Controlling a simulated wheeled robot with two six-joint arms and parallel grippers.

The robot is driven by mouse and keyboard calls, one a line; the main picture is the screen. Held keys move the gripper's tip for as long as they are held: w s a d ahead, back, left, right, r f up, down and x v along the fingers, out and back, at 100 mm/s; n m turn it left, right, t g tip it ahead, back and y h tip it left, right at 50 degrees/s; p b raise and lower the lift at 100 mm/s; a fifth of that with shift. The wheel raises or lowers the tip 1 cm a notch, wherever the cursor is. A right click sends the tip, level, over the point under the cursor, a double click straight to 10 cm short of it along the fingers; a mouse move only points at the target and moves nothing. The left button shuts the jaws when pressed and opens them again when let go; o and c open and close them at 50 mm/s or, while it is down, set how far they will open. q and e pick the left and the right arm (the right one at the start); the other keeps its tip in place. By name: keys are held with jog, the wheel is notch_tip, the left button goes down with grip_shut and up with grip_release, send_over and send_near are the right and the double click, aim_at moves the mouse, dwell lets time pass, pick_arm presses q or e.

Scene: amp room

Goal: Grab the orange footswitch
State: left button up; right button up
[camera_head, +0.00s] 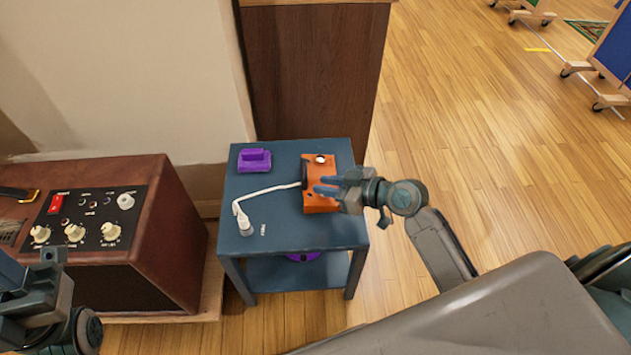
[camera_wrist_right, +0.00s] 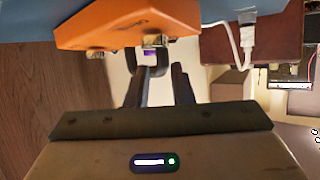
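The orange footswitch (camera_head: 318,205) lies on a small blue table (camera_head: 290,234), with a white cable (camera_head: 268,191) running from its left side to a white plug (camera_head: 246,228). My right gripper (camera_head: 322,186) reaches in from the right, its two fingers apart over the footswitch. In the right wrist view the footswitch (camera_wrist_right: 125,22) fills the upper left, beyond the open, empty fingers (camera_wrist_right: 158,75). Whether they touch it I cannot tell. My left gripper (camera_head: 48,258) is at the lower left edge, away from the table; its fingers are not clear.
A purple object (camera_head: 254,161) sits at the table's back left corner. A brown amplifier (camera_head: 165,245) with knobs stands to the left. A dark wooden cabinet (camera_head: 312,75) rises behind the table.

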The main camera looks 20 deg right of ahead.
aim_at(308, 183)
jog(key=shift+b+x, duration=0.8)
jog(key=shift+x, duration=2.5)
jog(key=shift+a+r, duration=0.1)
jog(key=shift+r, duration=0.05)
grip_shut()
